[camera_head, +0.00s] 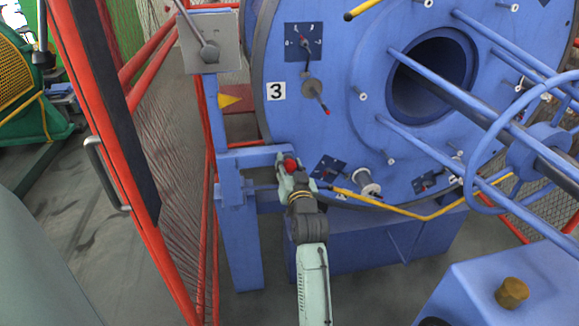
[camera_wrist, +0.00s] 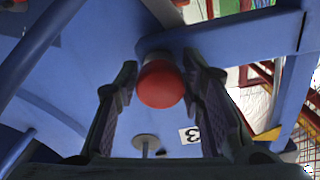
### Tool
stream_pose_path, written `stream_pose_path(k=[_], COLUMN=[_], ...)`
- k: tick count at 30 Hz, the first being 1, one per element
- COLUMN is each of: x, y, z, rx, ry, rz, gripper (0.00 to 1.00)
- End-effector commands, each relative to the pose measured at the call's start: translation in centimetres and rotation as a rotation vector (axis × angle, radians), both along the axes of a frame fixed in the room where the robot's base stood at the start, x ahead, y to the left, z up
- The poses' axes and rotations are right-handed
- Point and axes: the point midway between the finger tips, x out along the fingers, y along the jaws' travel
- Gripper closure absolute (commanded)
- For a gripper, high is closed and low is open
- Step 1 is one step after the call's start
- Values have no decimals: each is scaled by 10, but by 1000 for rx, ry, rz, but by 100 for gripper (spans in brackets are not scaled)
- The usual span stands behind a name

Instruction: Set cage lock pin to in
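A red round knob (camera_wrist: 160,84), which looks like the handle of the cage lock pin, stands out from a blue bracket arm (camera_wrist: 236,38) in the wrist view. My gripper (camera_wrist: 160,68) is open, with one dark finger on each side of the knob and a gap showing on both sides. In the head view the red knob (camera_head: 290,164) shows at the tip of my gripper (camera_head: 291,172), beside the blue post (camera_head: 236,220). The pin's shaft is hidden behind the knob, so I cannot tell how deep it sits.
The large blue cage disc (camera_head: 340,120) with a "3" label (camera_head: 276,91) stands just right of the knob. A yellow bar (camera_head: 420,216) runs low across its front. A red-framed mesh gate (camera_head: 135,190) stands on the left. A grey lever box (camera_head: 209,50) tops the post.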

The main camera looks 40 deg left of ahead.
Motion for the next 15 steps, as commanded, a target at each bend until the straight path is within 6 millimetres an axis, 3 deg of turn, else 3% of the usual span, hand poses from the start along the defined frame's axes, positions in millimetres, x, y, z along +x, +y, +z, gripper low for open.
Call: stream_pose_path(k=[6,15], x=[-1,-2], y=[0,-2], z=[-1,-1], rx=[0,-1], ry=[1,2], rz=[0,1], gripper=[49,49])
